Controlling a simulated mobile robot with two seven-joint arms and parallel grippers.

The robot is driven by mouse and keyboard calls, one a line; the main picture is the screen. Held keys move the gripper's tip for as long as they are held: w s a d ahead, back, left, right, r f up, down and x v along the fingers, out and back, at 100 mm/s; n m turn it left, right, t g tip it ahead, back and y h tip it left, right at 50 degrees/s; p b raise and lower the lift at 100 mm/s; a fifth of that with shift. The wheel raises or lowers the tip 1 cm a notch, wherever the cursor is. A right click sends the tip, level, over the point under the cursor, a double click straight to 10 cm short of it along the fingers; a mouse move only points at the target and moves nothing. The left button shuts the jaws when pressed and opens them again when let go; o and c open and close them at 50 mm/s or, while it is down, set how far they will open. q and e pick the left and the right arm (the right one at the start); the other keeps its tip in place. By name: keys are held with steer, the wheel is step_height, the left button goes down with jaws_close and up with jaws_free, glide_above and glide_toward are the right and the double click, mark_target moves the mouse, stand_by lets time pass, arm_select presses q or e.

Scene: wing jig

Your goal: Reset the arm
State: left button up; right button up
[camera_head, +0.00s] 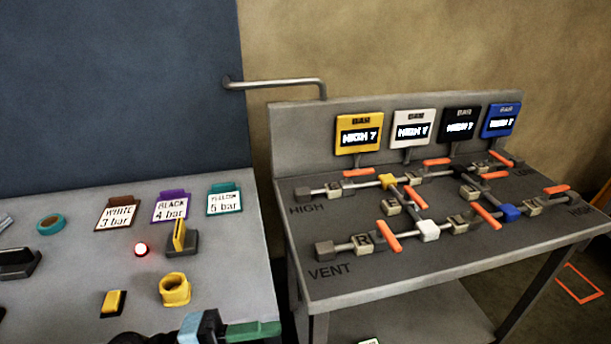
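Neither of my grippers shows clearly in the head view. At the bottom edge there is a cut-off dark shape beside a light-blue and dark block (200,327) with a green bar (252,331); I cannot tell whether any of it is part of my arm. On the right, a grey valve bench (345,285) carries pipes, several orange levers and four-coloured fittings.
Yellow (359,134), white (411,130), black (461,125) and blue (501,121) gauges stand along the bench's back. A lit red button (141,250), yellow ring (175,289) and teal ring (50,224) are on the left table. A narrow gap separates table and bench.

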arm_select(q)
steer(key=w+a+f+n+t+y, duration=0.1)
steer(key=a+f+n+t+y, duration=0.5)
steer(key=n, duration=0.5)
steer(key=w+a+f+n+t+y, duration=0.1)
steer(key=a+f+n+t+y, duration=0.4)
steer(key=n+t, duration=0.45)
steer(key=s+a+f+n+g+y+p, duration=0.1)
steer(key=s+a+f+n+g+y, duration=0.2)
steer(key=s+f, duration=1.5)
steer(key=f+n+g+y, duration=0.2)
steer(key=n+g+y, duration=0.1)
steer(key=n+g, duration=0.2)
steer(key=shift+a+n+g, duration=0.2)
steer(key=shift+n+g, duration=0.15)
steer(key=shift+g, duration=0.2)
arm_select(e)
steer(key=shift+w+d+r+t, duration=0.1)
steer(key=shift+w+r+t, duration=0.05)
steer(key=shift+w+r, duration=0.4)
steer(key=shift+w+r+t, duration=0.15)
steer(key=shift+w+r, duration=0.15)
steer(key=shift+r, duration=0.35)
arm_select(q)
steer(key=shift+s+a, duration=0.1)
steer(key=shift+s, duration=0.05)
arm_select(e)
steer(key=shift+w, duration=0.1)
